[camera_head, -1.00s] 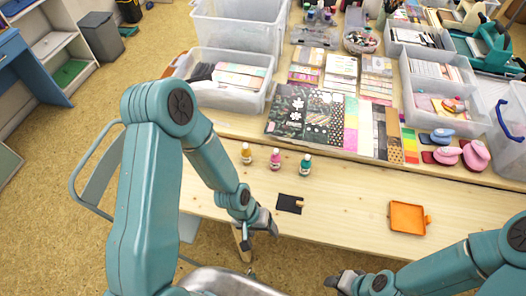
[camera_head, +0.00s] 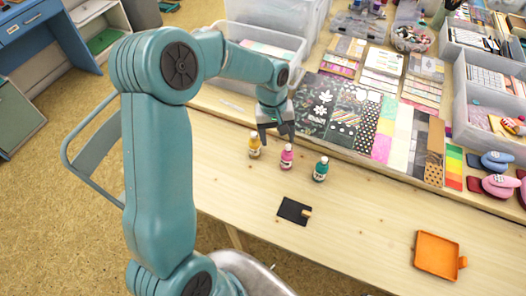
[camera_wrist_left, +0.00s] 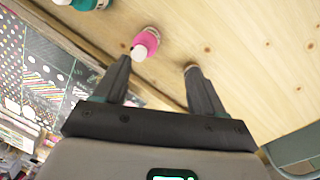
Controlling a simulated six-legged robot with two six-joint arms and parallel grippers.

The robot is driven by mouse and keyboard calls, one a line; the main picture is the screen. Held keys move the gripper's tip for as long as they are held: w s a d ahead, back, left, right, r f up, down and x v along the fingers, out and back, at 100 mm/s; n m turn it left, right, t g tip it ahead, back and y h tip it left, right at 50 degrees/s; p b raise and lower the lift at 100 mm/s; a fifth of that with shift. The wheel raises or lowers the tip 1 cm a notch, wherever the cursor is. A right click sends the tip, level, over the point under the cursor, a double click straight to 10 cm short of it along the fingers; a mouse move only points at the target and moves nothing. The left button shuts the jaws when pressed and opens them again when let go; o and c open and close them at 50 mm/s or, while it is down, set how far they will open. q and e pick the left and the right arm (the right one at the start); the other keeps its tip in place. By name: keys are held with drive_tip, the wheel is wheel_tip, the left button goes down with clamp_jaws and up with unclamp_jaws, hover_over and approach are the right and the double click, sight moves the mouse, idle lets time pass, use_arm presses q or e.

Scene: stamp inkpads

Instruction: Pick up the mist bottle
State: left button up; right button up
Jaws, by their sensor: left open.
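Three small bottles with pale caps stand upright in a row on the wooden table: yellow (camera_head: 254,147), pink (camera_head: 286,158) and teal (camera_head: 320,171). I cannot tell which is the mist bottle. My left gripper (camera_head: 277,137) is open and empty, behind the yellow and pink bottles, fingers pointing down. In the left wrist view the pink bottle (camera_wrist_left: 148,40) lies just beyond the open fingertips (camera_wrist_left: 157,64), not between them. The teal bottle (camera_wrist_left: 88,4) is cut off at the top left there. The yellow bottle does not show there. My right gripper is out of view.
Patterned paper sheets (camera_head: 345,115) and clear bins (camera_head: 235,70) lie behind the bottles. A black pad (camera_head: 293,211) and an orange tray (camera_head: 437,254) lie nearer the front. The table between them is clear.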

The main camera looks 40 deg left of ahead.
sight(254, 142)
use_arm(q)
drive_tip(key=s+a+r+n+y+b, duration=0.2)
drive_tip(key=a+r+n+b, duration=0.2)
drive_tip(key=a+r, duration=0.3)
drive_tip(key=f, duration=0.7)
drive_tip(key=a+f, duration=0.1)
drive_tip(key=f, duration=0.2)
drive_tip(key=shift+f+b, duration=0.35)
drive_tip(key=shift+f, duration=0.05)
drive_tip(key=f, duration=0.4)
drive_tip(key=shift+w+f, duration=0.3)
drive_tip(key=shift+w, duration=0.1)
drive_tip(key=shift+f, duration=0.35)
drive_tip(key=shift+d, duration=0.1)
drive_tip(key=shift+c, duration=0.3)
drive_tip(key=c, duration=1.1)
